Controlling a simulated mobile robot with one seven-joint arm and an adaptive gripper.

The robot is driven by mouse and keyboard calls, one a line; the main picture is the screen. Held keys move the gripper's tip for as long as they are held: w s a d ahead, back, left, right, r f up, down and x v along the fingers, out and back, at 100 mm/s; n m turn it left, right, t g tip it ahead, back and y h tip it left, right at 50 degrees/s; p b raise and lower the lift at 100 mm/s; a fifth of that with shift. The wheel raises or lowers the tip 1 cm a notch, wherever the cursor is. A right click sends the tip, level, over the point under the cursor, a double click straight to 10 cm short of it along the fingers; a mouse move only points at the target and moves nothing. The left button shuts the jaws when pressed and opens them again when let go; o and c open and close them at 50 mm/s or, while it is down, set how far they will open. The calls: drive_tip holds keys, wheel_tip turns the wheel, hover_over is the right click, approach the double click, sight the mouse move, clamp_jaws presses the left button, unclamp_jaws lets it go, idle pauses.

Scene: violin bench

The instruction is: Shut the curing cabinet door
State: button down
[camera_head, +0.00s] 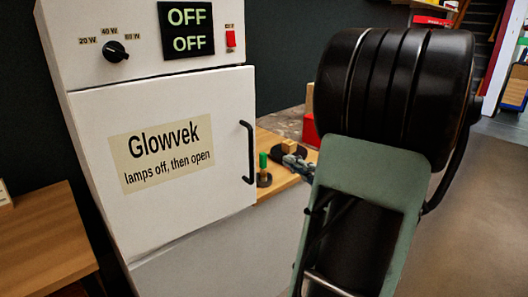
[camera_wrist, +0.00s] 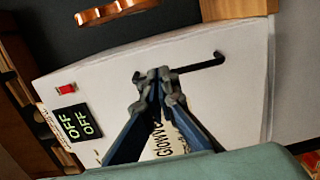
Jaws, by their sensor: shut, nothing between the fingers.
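The white curing cabinet (camera_head: 60,40) stands at the left in the head view. Its door (camera_head: 210,105) carries a "Glowvek" label (camera_head: 165,155) and a black bar handle (camera_head: 248,152) on its right side. The door looks flush with the cabinet front; no gap shows. In the wrist view the door (camera_wrist: 240,105) is turned sideways, with the handle (camera_wrist: 205,66) just beyond my fingertips. My gripper (camera_wrist: 158,80) is shut and empty in front of the door; whether it touches the door or handle cannot be told.
The cabinet's display (camera_head: 188,30) reads OFF twice, beside a dial (camera_head: 115,51) and a red switch (camera_head: 231,38). A wooden bench (camera_head: 270,148) with small items stands to the right behind the door, and a wooden table (camera_head: 45,235) at the left.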

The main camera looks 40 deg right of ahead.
drive_tip(key=w, duration=1.4)
drive_tip(key=shift+d, duration=0.1)
drive_tip(key=shift+w+r+b, duration=0.2)
drive_tip(key=shift+w+b, duration=0.3)
drive_tip(key=shift+w, duration=0.75)
drive_tip(key=shift+w+r+b, duration=0.2)
drive_tip(key=shift+w+b, duration=0.25)
drive_tip(key=shift+w, duration=0.8)
